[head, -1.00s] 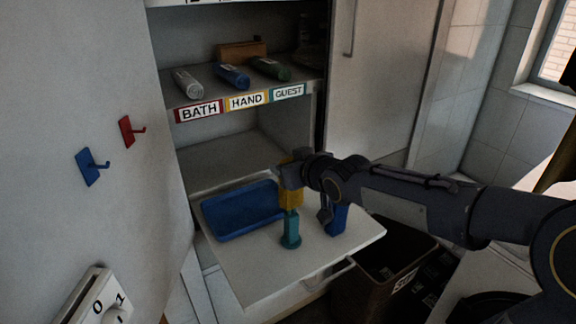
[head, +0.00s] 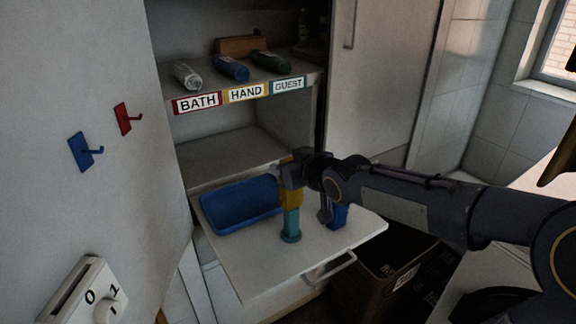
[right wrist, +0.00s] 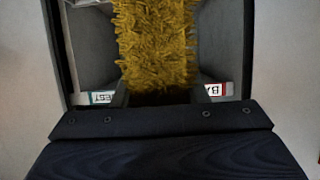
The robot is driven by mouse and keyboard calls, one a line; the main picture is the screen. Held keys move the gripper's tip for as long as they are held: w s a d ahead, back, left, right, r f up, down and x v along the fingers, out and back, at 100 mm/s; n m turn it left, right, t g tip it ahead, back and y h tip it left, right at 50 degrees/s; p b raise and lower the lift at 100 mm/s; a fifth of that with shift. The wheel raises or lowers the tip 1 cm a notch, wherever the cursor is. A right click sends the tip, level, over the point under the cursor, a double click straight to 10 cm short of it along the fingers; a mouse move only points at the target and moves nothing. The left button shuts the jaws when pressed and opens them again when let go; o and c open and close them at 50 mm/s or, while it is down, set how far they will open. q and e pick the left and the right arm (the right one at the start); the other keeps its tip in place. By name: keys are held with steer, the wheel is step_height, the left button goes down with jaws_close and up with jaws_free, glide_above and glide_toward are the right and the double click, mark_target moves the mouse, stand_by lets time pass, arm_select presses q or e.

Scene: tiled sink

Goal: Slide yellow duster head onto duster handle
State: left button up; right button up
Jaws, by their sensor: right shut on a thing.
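The yellow duster head (head: 291,198) is held in my right gripper (head: 291,180) over the pull-out board. In the right wrist view its fluffy yellow fibres (right wrist: 157,45) fill the space between the fingers. The teal duster handle (head: 291,224) stands upright on the board, directly under the head. The head's lower end meets or overlaps the handle's top in the picture; I cannot tell how far it is on. My left gripper is not in view.
A blue tray (head: 242,205) lies left on the white board (head: 262,272). A blue object (head: 338,216) stands right of the handle, partly behind my arm. Rolled towels lie on the labelled shelf (head: 297,76) above. A dark bin (head: 375,285) is below right.

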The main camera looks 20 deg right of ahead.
steer(key=o, duration=1)
steer(key=shift+o, duration=0.2)
steer(key=p+v, duration=0.3)
steer(key=shift+a+r, duration=0.1)
steer(key=shift+r, duration=0.25)
steer(key=v, duration=0.4)
steer(key=shift+s+f, duration=0.3)
steer(key=shift+s, duration=0.1)
